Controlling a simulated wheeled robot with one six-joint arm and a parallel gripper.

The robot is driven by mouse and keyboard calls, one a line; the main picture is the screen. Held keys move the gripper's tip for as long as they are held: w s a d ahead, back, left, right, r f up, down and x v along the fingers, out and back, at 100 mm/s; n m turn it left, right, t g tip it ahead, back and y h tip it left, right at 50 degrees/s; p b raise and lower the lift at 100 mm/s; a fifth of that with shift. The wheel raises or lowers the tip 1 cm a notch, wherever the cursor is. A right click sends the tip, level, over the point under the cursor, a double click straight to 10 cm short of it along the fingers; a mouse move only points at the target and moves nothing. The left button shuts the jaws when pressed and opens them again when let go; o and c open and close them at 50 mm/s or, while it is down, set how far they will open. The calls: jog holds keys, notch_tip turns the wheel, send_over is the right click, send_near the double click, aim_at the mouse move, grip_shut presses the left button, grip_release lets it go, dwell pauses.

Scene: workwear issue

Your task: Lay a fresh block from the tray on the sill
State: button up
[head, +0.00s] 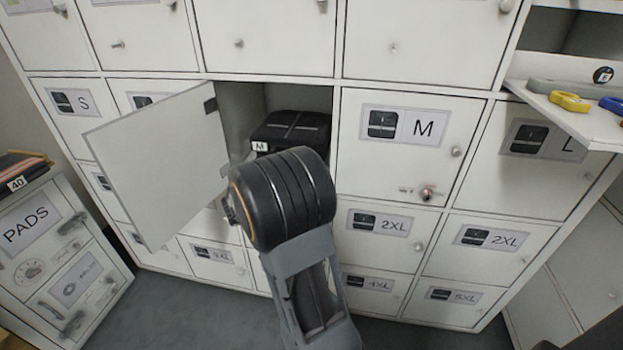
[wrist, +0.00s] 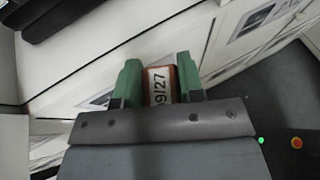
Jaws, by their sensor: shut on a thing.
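My gripper (wrist: 159,78) has two green fingers closed on a small block (wrist: 161,87) with an orange-brown edge and a white label reading about "9/27". In the head view my dark wrist hides the gripper and the block. An open locker (head: 240,105) in the middle holds a folded black pack (head: 292,130) with a white M tag. The pack also shows at the top left of the wrist view (wrist: 50,14). The locker's sill is mostly hidden behind my arm in the head view. I cannot make out a tray for certain.
The open locker door (head: 160,160) swings out left of my arm. A closed M locker (head: 400,150) with a lock stands to the right. A white shelf (head: 590,125) at the right bears a yellow item (head: 569,102) and a blue one. A PADS cabinet (head: 50,240) stands left.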

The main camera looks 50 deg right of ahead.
jog(key=d, duration=0.4)
jog(key=w+d, duration=0.1)
jog(key=d, duration=0.4)
jog(key=w+d+b, duration=0.1)
jog(key=d, duration=0.3)
jog(key=shift+w+d, duration=0.1)
jog(key=shift+d, duration=0.25)
jog(key=shift+d+f, duration=0.1)
jog(key=shift+f, duration=0.15)
jog(key=shift+f+b, duration=0.1)
jog(key=shift+b, duration=0.2)
jog(key=o, duration=0.6)
